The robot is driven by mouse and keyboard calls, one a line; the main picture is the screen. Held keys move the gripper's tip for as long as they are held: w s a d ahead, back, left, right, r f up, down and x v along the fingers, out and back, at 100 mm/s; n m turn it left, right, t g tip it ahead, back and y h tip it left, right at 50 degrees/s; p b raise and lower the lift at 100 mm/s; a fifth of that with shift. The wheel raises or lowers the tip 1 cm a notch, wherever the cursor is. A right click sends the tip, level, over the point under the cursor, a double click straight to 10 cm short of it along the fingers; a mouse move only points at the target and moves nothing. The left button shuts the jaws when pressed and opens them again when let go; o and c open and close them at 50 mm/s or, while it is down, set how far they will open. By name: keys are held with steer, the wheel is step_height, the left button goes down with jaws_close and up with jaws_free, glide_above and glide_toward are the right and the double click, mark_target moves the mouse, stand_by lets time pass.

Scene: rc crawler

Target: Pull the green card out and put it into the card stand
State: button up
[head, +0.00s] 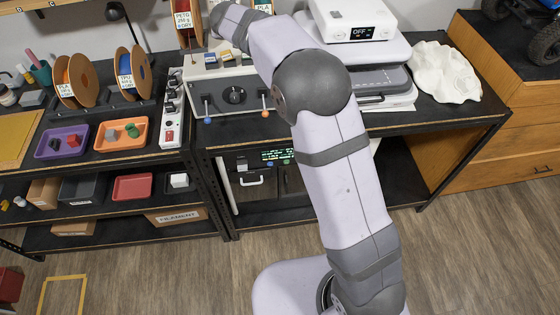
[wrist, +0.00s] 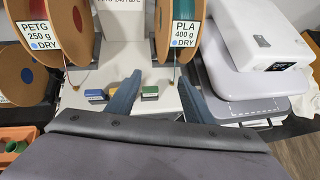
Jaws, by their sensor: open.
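My gripper (wrist: 159,78) is open, its two blue-grey fingers apart over a pale top surface. In the wrist view, a small block with blue and green (wrist: 150,92) shows between the fingers, nearer the left one. A second small block with yellow and blue (wrist: 97,98) lies left of the left finger. I cannot tell whether either is the green card or part of the card stand. In the head view, a small blue piece (head: 210,60) shows on top of the grey control box (head: 234,92); my arm hides part of that area.
Labelled PETG (wrist: 39,38) and PLA (wrist: 184,37) spools stand behind the fingers. A white machine (wrist: 262,35) is at the right. On the bench are an orange tray (head: 104,144), a purple tray (head: 43,151) and a power strip (head: 170,131).

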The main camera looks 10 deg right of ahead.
steer(key=s+d+f+m+g+b, duration=0.2)
steer(key=s+f+m+g+b, duration=0.3)
steer(key=s+f+m, duration=0.7)
steer(key=s+d+f+m+g+b, duration=0.3)
steer(key=s+f+m+g+b, duration=0.2)
steer(key=s+f+m, duration=0.7)
steer(key=shift+d+f+m+g+y, duration=0.15)
steer(key=shift+f+m+g+y, duration=0.25)
steer(key=shift+f+m+g, duration=1.6)
steer(key=shift+f+n+t, duration=0.3)
steer(key=shift+f+t, duration=0.15)
steer(key=shift+t, duration=0.15)
